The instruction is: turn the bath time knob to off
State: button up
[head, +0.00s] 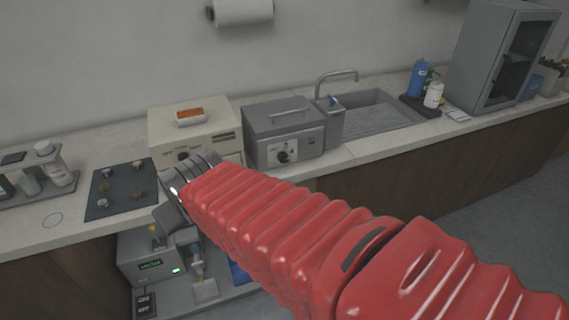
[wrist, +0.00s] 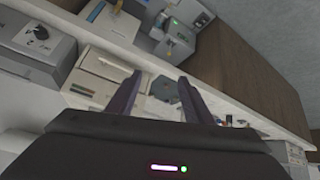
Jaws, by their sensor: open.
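The grey bath (head: 284,122) stands on the counter left of the sink, with a metal handle on its lid. Its front carries a light panel with a dark round knob (head: 283,156); the panel's markings are too small to read. In the wrist view the bath (wrist: 45,60) is at the upper left, with its knob (wrist: 41,33) showing clear of the fingers. My gripper (head: 172,190) is in front of the beige box, left of the bath. In the wrist view its two dark fingers (wrist: 159,76) are apart with nothing between them, away from the knob.
A beige box (head: 160,128) with an orange-topped tray stands left of the bath. A dark plate (head: 121,188) with small pieces and a bottle rack (head: 40,172) are further left. The sink (head: 375,112) is right of the bath. A device (head: 150,262) sits below the counter.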

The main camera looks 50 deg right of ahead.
jog(key=w+d+f+m+t+h, duration=0.1)
jog(key=w+d+f, duration=0.15)
jog(key=d, duration=0.45)
jog(key=w+d+f+t+h, duration=0.1)
jog(key=w+d+f, duration=0.1)
jog(key=w+d, duration=0.3)
jog(key=m+t+h, duration=0.4)
jog(key=t+h, duration=0.1)
jog(key=t, duration=0.1)
send_near(284, 161)
jog(key=v, duration=0.4)
jog(key=shift+s+a, duration=0.1)
jog(key=shift+s, duration=0.3)
jog(key=x, duration=1.3)
jog(key=shift+w+r, duration=0.1)
jog(key=shift+w, duration=0.3)
jog(key=shift+c, duration=0.6)
